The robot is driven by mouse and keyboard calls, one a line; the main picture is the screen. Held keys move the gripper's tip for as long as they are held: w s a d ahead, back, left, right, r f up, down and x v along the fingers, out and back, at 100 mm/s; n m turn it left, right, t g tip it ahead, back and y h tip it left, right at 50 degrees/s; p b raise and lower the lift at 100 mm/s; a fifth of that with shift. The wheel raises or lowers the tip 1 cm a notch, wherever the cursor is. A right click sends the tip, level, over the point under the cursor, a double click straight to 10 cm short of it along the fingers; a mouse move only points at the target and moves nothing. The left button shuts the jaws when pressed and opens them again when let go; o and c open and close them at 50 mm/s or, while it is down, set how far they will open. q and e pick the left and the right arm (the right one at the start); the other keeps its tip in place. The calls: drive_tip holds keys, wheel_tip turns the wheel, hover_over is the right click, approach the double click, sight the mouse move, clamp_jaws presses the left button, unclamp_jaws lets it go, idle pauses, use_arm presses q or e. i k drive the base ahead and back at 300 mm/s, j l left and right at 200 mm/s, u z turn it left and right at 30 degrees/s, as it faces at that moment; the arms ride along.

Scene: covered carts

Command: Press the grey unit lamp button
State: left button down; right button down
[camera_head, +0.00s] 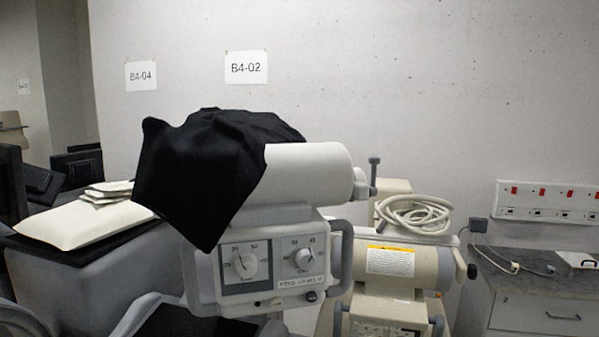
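A grey-white unit (205,290) with a cylindrical head (310,170) stands in the middle of the head view. A black cloth (205,165) drapes over the left part of its head. Its front panel has a left dial (244,264) and a right dial (304,258). A small label (298,282) sits below the right dial; its print is too small to read surely. A dark round button or knob (311,297) is below the label, and a smaller dark spot (276,302) is left of it. Neither gripper is visible.
Grey handles flank the panel, the right one (346,258) clear. A beige unit (440,265) with a coiled hose (413,213) stands behind right. A grey cabinet (535,318) is far right. Pale folded packs (85,222) lie on a dark-topped grey cart at left.

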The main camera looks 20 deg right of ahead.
sight(276, 302)
drive_tip(key=i+l+u, duration=0.1)
drive_tip(key=l, duration=1.3)
drive_tip(key=i+l, duration=0.1)
drive_tip(key=l, duration=1.3)
drive_tip(key=i+u, duration=0.05)
